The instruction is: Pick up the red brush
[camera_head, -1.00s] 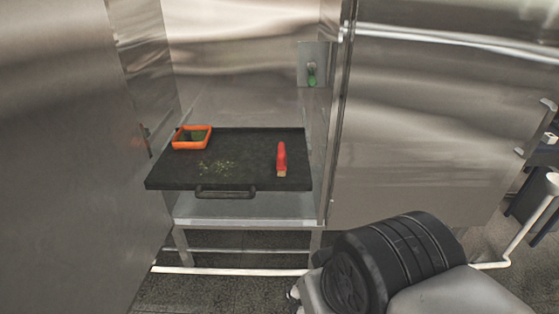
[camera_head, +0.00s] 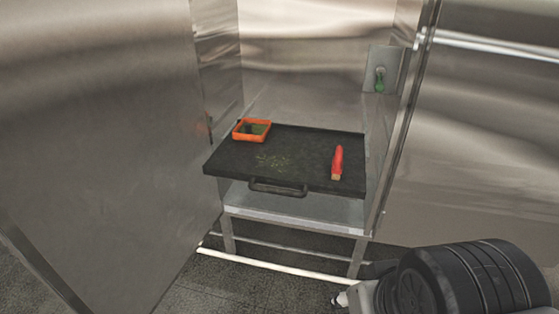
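The red brush (camera_head: 337,161) lies on the right part of a black tray (camera_head: 222,167), with its pale bristle end toward the front edge. Nothing touches it. The tray sits inside an open steel cabinet. My dark arm joint shows at the lower right, well apart from the brush. My gripper's fingers are not visible in this view.
An orange square container (camera_head: 252,130) stands at the tray's back left. Greenish powder (camera_head: 271,162) is scattered mid-tray. The tray has a front handle (camera_head: 278,189). An open steel door (camera_head: 110,140) stands on the left, a steel panel (camera_head: 490,150) on the right.

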